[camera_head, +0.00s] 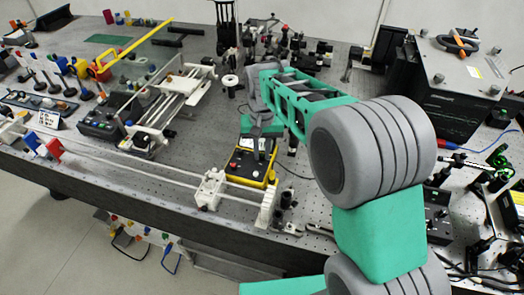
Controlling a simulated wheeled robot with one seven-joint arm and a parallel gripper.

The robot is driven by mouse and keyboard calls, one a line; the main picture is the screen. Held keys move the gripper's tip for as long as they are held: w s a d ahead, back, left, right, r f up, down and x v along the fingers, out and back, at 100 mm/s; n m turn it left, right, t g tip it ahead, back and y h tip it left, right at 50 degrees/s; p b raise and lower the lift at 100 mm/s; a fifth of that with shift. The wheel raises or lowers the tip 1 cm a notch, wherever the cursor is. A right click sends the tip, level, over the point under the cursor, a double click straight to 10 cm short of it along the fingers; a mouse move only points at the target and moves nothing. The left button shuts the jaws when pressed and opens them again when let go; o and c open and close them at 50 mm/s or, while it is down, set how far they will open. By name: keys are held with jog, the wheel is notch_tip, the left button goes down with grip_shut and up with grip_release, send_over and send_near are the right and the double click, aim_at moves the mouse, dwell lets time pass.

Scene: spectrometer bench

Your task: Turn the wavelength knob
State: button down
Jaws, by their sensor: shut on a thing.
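A yellow-edged instrument box (236,180) with a dark top and small red and light-coloured controls sits near the bench's front edge, in the middle of the view. My green and grey arm reaches over the bench from the right and bends down to this box. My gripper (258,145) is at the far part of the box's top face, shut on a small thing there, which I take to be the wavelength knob. The knob and the fingertips are mostly hidden, and the knob's angle cannot be read.
A white rail assembly (212,186) stands just left of the box. A long white rail frame (178,100) lies further left. Several optical mounts crowd the back. A large black unit (455,90) stands at right. The dark perforated bench (150,180) ends in front of the box.

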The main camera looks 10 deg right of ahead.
aim_at(262, 155)
jog(key=c, duration=1.3)
grip_release()
jog(key=shift+c, duration=0.2)
notch_tip(262, 155, up, 8)
jog(key=shift+f+b, duration=0.1)
jog(key=shift+b, duration=0.35)
jog(key=s+d+f+t, duration=0.1)
jog(key=s+d, duration=0.3)
jog(key=s, duration=0.4)
jog(key=s+d+f+t, duration=0.2)
jog(key=s+d, duration=0.3)
jog(key=s, duration=0.4)
jog(key=shift+d+f+n+t, duration=0.15)
jog(key=shift+d+n+t, duration=0.15)
